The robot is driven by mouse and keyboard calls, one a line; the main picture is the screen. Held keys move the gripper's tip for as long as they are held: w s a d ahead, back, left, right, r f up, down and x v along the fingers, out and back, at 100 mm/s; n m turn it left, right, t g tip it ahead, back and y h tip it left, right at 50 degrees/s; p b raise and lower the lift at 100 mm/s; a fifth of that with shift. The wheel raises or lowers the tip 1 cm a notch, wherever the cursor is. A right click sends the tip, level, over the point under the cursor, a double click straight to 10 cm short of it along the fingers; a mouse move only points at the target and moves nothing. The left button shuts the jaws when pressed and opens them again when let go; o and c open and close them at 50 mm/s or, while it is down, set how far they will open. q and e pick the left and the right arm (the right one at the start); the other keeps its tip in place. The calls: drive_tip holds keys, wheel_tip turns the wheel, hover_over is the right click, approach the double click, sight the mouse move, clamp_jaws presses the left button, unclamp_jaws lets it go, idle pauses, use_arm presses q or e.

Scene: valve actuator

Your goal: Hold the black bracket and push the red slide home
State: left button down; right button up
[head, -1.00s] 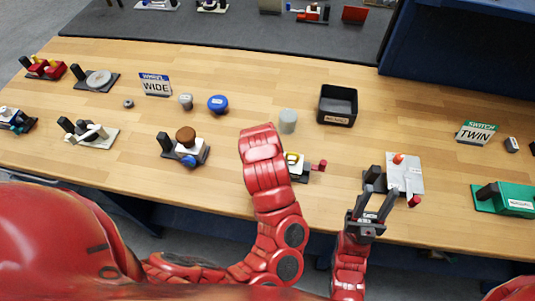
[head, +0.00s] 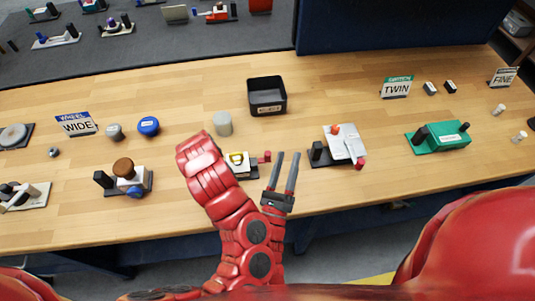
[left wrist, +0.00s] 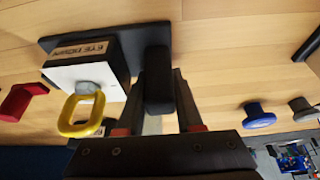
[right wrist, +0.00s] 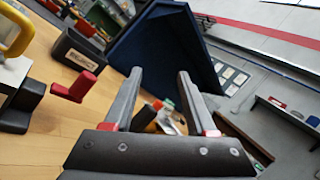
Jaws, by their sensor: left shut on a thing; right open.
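The fixture is a white block (left wrist: 88,72) with a yellow ring (left wrist: 82,115) and a black bracket (left wrist: 158,75). My left gripper (left wrist: 158,100) is shut on the upright bracket. In the head view my left arm hides that gripper and part of the fixture. The red slide (head: 264,157) sticks out at the fixture's right; it also shows in the left wrist view (left wrist: 20,100) and right wrist view (right wrist: 75,87). My right gripper (head: 286,156) is open and empty, just right of the slide, apart from it in the right wrist view.
A black tray (head: 267,110) stands behind the fixture, with a grey cylinder (head: 222,124) to its left. A fixture with a light plate (head: 345,143) stands to the right of my right gripper. A brown-knobbed fixture (head: 125,178) stands to the left. Bare wood lies between them.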

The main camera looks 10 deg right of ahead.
sight(267, 159)
drive_tip(key=a+f+m+g+y, duration=0.1)
drive_tip(key=a+f+m+y, duration=0.1)
drive_tip(key=f+m, duration=0.1)
drive_tip(key=a+f+m+g+y, duration=0.1)
drive_tip(key=a+f+m, duration=0.2)
drive_tip(key=shift+s+a+f+g+y, duration=0.2)
drive_tip(key=shift+a+g+y, duration=0.1)
drive_tip(key=shift+y, duration=0.1)
drive_tip(key=shift+w+a+f, duration=0.1)
drive_tip(key=shift+w+a, duration=0.05)
drive_tip(key=x, duration=0.7)
drive_tip(key=shift+w, duration=0.1)
clamp_jaws()
idle(0.6)
